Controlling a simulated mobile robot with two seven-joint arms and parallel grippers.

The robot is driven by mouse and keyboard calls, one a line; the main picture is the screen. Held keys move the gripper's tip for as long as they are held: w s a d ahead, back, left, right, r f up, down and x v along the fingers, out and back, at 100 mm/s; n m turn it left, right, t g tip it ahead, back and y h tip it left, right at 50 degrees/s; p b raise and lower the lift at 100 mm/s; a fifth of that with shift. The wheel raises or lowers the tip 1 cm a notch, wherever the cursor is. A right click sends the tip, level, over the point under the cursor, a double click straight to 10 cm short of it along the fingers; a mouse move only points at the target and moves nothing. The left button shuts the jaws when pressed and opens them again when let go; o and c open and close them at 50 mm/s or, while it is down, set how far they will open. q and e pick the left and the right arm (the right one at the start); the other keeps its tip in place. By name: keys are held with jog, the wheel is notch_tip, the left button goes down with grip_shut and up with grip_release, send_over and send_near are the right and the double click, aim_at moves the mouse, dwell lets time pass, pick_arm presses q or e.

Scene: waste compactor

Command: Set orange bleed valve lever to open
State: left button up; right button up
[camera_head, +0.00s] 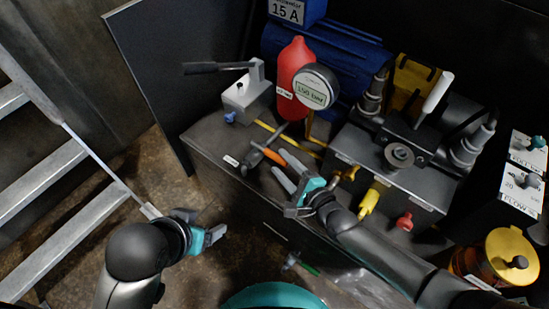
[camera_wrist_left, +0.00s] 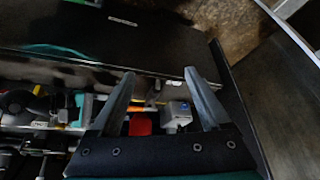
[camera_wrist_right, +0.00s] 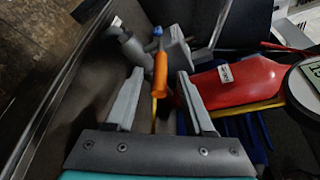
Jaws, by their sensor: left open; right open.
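The orange lever (camera_head: 268,154) lies slantwise over the front left of the dark bench, beside a dark grey pipe-like fitting. My right gripper (camera_head: 280,161) is open, with its fingertips at the lever's right end. In the right wrist view the orange lever (camera_wrist_right: 160,76) stands between the two open fingertips (camera_wrist_right: 160,72), with visible gaps on both sides. Whether it touches a finger I cannot tell. My left gripper (camera_head: 213,230) is open and empty, low in front of the bench. In the left wrist view its fingers (camera_wrist_left: 159,72) are spread.
A red bottle (camera_head: 297,78) and a round gauge (camera_head: 315,87) stand behind the lever. A grey pump box (camera_head: 246,96) with a dark handle is at the back left. A yellow-handled fitting (camera_head: 370,199) is to the right. A ladder (camera_head: 60,170) stands at the left.

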jog(key=shift+b+x, duration=0.45)
jog(key=shift+x, duration=0.8)
pick_arm(q)
jog(key=shift+w+d+f+t+h+b, duration=0.15)
jog(key=shift+w+d+t+h, duration=0.25)
jog(key=shift+w+d+t, duration=0.4)
jog(key=shift+w+d+f+t+h+b, duration=0.15)
jog(key=shift+w+d+t+h, duration=0.35)
jog(key=shift+w+d, duration=0.5)
pick_arm(e)
jog(key=shift+x, duration=0.75)
pick_arm(q)
jog(key=shift+s+d, duration=0.1)
jog(key=shift+s, duration=0.05)
pick_arm(e)
jog(key=shift+c, duration=0.3)
grip_shut()
